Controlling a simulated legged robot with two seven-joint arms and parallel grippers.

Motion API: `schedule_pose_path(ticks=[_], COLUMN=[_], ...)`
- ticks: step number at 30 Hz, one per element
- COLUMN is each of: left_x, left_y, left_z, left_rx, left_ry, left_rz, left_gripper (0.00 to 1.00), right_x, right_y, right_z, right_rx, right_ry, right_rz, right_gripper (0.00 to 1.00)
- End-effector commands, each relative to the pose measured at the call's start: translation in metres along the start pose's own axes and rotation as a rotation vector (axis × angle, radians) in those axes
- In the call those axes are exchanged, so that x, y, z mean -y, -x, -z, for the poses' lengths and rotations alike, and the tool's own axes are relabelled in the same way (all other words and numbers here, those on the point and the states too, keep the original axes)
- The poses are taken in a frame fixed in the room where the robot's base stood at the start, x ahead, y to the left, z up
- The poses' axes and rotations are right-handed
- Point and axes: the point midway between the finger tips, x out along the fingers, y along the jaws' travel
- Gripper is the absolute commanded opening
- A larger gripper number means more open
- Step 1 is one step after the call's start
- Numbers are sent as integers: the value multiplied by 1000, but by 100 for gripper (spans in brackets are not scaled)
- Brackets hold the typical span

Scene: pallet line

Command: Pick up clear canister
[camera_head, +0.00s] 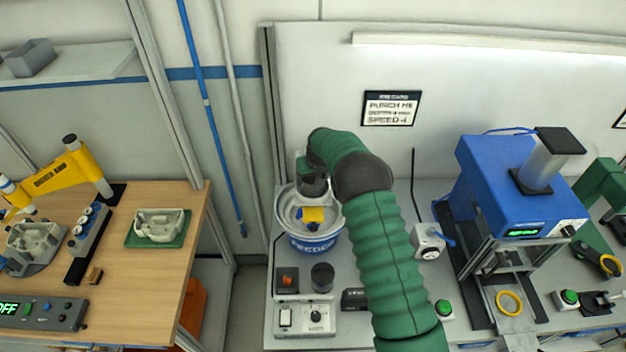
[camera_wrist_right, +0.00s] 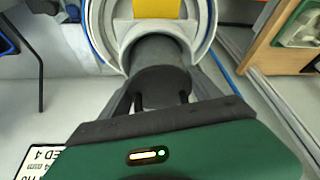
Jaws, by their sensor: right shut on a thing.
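My right gripper (camera_head: 314,186) is over the white bowl with the blue lower band. In the right wrist view its two fingers (camera_wrist_right: 162,92) are closed on the sides of a smoky, see-through cylinder, the clear canister (camera_wrist_right: 160,52). The canister points into the bowl opening. Its far end is near a yellow block (camera_wrist_right: 157,9). In the head view the canister is mostly hidden by the gripper and wrist. I cannot tell whether it touches the bowl. My left gripper is in neither view.
The bowl (camera_head: 327,243) stands on the grey bench with the yellow block (camera_head: 313,215) inside. A dark round cup (camera_head: 322,276) and a control box (camera_head: 305,318) are in front. A blue press (camera_head: 512,190) stands to the right. A wooden table (camera_head: 135,285) is left, across a gap.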

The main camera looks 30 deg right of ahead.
Motion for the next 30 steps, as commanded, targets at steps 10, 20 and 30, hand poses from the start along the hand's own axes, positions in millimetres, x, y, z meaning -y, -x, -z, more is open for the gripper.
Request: schedule_pose_path(ticks=[10, 20, 30], left_x=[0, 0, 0], left_y=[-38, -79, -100], left_z=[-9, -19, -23], left_rx=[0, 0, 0], left_ry=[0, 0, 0], left_rz=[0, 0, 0], left_gripper=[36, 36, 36], right_x=[3, 26, 40], right_y=[36, 70, 102], right_z=[-2, -71, -122], right_rx=[-3, -6, -5], right_ry=[0, 2, 1], right_rz=[4, 5, 4], right_gripper=[28, 28, 28])
